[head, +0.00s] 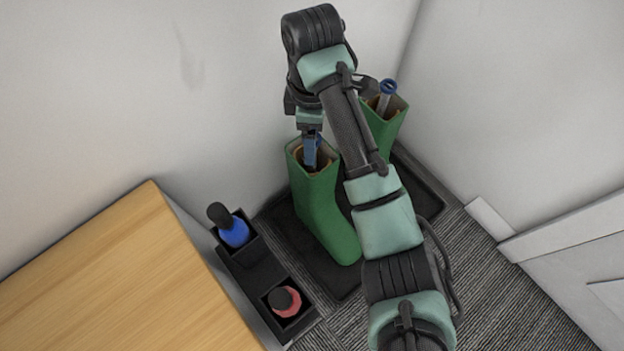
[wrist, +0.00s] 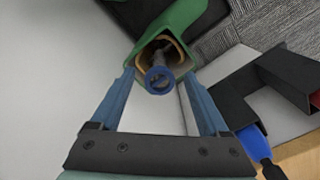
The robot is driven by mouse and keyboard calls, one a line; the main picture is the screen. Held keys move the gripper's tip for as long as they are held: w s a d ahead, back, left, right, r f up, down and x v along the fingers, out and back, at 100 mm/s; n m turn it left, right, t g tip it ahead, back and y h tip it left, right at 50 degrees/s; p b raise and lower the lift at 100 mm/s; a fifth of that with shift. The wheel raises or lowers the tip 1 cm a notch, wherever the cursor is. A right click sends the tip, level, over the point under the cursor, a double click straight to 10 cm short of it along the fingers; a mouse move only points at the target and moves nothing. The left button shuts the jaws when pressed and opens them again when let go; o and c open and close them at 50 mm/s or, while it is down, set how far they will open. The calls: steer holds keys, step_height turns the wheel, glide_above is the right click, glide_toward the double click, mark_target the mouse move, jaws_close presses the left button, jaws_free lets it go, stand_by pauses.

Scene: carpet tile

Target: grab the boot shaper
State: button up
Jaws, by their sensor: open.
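Two green boots stand upright, the left one (head: 322,205) nearer and the right one (head: 385,130) partly behind my arm. In the wrist view, a boot shaper with a round blue end (wrist: 159,80) sits inside the open top of a green boot (wrist: 178,28). My gripper (head: 311,152) points down at the left boot's mouth, with its blue fingers open. In the wrist view the fingers (wrist: 158,75) lie on either side of the blue end, apart from it. In the head view my gripper hides most of this shaper. Another blue-ringed shaper (head: 386,93) stands in the right boot.
The boots stand on a black tray (head: 285,228) in a wall corner. To its left a black holder (head: 262,278) carries a blue bottle (head: 233,231) and a red item (head: 287,300). A wooden surface (head: 110,275) is at lower left. Carpet (head: 500,300) is clear at lower right.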

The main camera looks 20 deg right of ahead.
steer(key=shift+f, duration=0.6)
steer(key=shift+c, duration=0.3)
jaws_close()
steer(key=shift+r, duration=0.1)
stand_by(0.6)
